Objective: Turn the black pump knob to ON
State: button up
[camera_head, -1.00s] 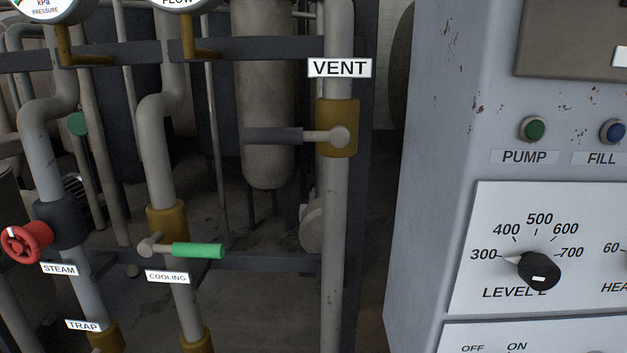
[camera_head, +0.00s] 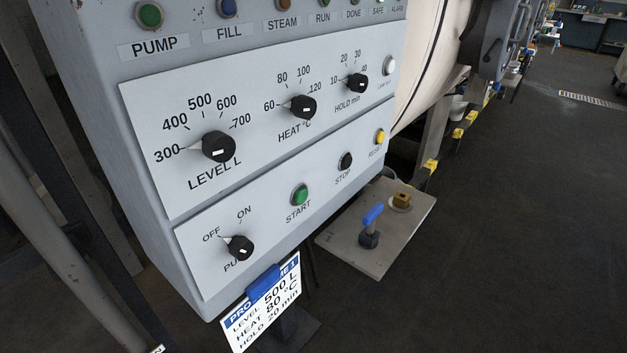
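The black pump knob (camera_head: 239,248) is on the lower white panel of the grey control cabinet, at its left end. Its label below is partly covered by the knob, with "PU" readable. OFF is printed at its upper left and ON above it. The knob's pale pointer tip is on its upper left side, toward OFF. My gripper is not in view.
The green START button (camera_head: 300,195), black STOP button (camera_head: 346,161) and yellow RESET button (camera_head: 380,137) are to the right. The LEVEL knob (camera_head: 218,147) is above. A blue-handled valve (camera_head: 372,217) stands on a plate at right.

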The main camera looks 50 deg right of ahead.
aim_at(240, 247)
jog(key=l, duration=0.35)
jog(key=i+l, duration=0.1)
jog(key=l, duration=0.2)
jog(key=l+u, duration=0.1)
jog(key=u, duration=0.3)
jog(key=l+u, duration=0.1)
jog(key=u, duration=0.3)
jog(key=l+u, duration=0.1)
jog(key=u, duration=0.3)
jog(key=l+u, duration=0.1)
jog(key=u, duration=0.3)
